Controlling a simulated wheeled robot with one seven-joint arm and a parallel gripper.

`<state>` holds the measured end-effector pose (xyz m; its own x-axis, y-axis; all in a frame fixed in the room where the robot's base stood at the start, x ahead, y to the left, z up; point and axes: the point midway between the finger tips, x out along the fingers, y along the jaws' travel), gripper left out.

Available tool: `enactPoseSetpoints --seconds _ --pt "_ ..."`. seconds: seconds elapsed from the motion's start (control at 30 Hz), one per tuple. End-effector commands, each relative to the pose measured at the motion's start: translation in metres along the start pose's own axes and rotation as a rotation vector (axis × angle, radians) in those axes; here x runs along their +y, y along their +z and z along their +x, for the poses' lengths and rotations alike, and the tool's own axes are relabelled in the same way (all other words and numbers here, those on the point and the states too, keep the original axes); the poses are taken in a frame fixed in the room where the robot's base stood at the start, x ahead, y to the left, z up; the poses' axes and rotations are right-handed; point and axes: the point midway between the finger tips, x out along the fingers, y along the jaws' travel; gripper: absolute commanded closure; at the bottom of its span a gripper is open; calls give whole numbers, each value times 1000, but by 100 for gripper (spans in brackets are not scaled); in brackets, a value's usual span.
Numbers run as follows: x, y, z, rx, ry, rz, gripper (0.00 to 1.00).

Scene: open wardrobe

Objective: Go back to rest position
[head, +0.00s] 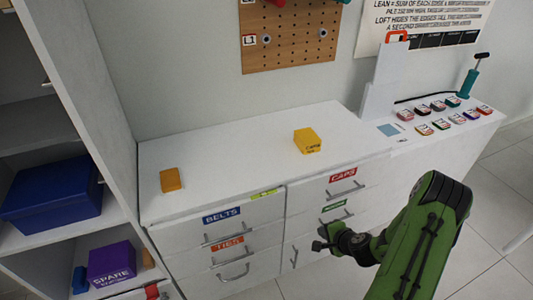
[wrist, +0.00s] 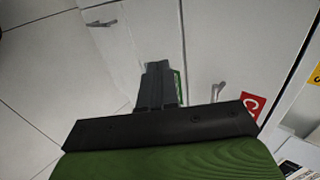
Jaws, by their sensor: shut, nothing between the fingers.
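My gripper (head: 318,240) is at the end of my green arm, in front of the white drawer unit (head: 222,172) in the head view. Its tip is close to the lower right drawers; I cannot tell whether it touches them. In the wrist view my gripper's dark fingers (wrist: 158,72) are together, with nothing between them. The drawers appear closed. The CAPS label (head: 343,175) and the BELTS label (head: 221,215) mark the upper drawers, and the TIES label (head: 228,243) is below BELTS.
Open shelves at left hold a blue box (head: 52,195) and a purple box (head: 111,264). Several small labelled items lie on the right counter. Tiled floor (head: 497,215) is free at right.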

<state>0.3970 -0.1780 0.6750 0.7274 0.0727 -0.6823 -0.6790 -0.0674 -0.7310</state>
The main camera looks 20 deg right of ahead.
Motion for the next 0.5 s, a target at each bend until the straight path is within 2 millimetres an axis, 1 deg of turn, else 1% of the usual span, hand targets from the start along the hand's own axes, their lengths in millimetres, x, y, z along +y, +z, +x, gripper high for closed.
enactPoseSetpoints --seconds 0.07,0.13,0.17,0.23,0.27,0.3,0.37,0.4,0.47,0.5 --pt "0 0 0 -1 0 -3 100" --pt "-11 3 -5 -13 2 -41 100" --pt "-20 7 -10 -25 6 -77 100" --pt "-52 20 -28 -68 22 -207 100" --pt "-69 28 -38 -90 32 -277 100" --pt "-90 41 -54 -121 51 -377 100" --pt "-118 60 -80 -161 84 -521 100" --pt "-134 72 -99 -182 106 -613 100" --pt "-156 90 -128 -207 139 -742 100" --pt "-169 102 -149 -218 159 -825 100"
